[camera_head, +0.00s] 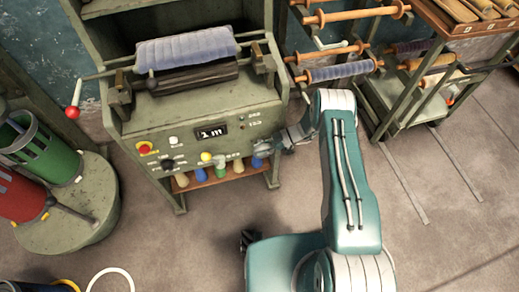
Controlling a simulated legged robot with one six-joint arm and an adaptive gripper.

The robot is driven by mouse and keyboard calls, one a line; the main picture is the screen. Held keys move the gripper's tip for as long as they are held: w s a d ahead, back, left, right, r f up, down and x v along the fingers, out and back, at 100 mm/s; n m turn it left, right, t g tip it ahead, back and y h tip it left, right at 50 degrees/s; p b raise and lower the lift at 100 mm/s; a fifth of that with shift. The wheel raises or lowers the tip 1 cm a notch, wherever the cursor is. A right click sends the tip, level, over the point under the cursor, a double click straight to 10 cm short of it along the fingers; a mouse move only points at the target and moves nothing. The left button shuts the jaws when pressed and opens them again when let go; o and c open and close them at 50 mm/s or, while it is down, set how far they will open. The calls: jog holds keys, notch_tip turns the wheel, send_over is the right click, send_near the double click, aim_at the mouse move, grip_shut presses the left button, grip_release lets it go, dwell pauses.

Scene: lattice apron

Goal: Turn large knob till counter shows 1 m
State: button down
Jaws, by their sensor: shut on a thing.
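The green machine (200,108) stands ahead with a control panel on its front. Its counter (211,132) is a small dark display with white characters, small and blurred, that seem to read "1 m". My gripper (263,148) is at the right side of the panel, against its face. It is shut on what appears to be the large knob, which the fingers mostly hide. A black knob (168,163) at the panel's lower left is free of the gripper.
The panel also bears a red button (144,148), a white button (173,140) and a yellow knob (206,157). Coloured spools sit on a shelf below. A roll of blue cloth (185,47) lies on top. A spool rack (400,75) stands right, coloured canisters (45,150) left. Floor in front is mostly clear.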

jog(key=shift+w+d+r+y, duration=0.1)
jog(key=shift+w+d+y, duration=0.15)
jog(key=shift+y, duration=0.25)
jog(key=shift+c, duration=1.9)
grip_release()
jog(key=v, duration=1.2)
jog(key=shift+w, duration=0.15)
